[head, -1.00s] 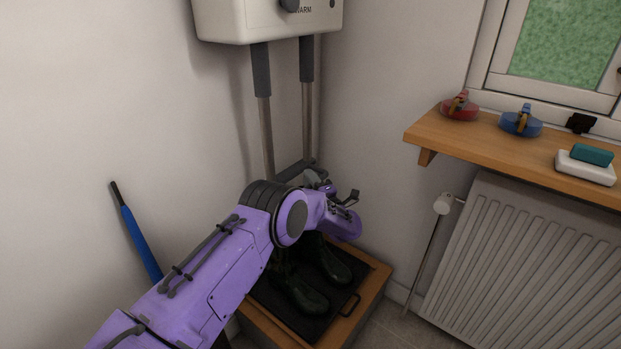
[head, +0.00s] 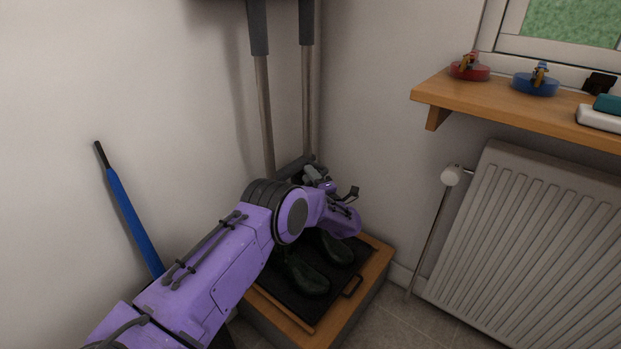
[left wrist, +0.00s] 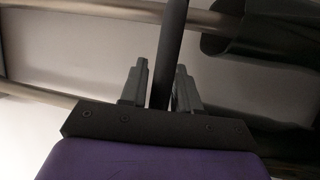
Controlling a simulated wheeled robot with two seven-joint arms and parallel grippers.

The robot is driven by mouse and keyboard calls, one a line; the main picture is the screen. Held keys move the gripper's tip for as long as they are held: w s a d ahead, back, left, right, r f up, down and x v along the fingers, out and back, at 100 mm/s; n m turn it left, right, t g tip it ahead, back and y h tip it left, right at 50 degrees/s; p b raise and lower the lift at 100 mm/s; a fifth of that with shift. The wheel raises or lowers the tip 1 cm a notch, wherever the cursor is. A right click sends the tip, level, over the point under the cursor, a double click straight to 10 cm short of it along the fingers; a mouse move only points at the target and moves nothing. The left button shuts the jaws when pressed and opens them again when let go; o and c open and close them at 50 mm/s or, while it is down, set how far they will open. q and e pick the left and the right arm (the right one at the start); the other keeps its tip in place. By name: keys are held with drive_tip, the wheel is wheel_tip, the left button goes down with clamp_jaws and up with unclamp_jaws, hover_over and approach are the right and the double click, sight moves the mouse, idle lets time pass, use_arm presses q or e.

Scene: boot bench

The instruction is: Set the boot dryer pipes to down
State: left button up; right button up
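The boot dryer's two pipes (head: 265,115) run down the corner wall out of dark sleeves (head: 258,28). A dark crossbar (head: 292,165) joins them at the bottom. My left gripper (head: 318,174) is at the crossbar. In the left wrist view the fingers of my left gripper (left wrist: 160,85) sit on both sides of the dark bar (left wrist: 172,35), closed around it. Metal pipes (left wrist: 90,12) cross that view behind. Dark boots (head: 306,274) stand below, partly hidden by my arm. The dryer's housing is almost wholly above the picture. My right gripper is not in view.
The boots stand on a black tray (head: 270,296) with a handle, on a wooden-edged bench (head: 374,267). A blue stick-like object (head: 130,220) leans on the left wall. At right are a wooden shelf (head: 480,100) holding small items and a radiator (head: 540,240).

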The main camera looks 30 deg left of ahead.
use_arm(q)
drive_tip(key=shift+o, duration=0.3)
drive_tip(key=p+v, duration=0.1)
drive_tip(key=v, duration=0.9)
drive_tip(key=shift+s+d, duration=0.2)
drive_tip(key=shift+d, duration=0.05)
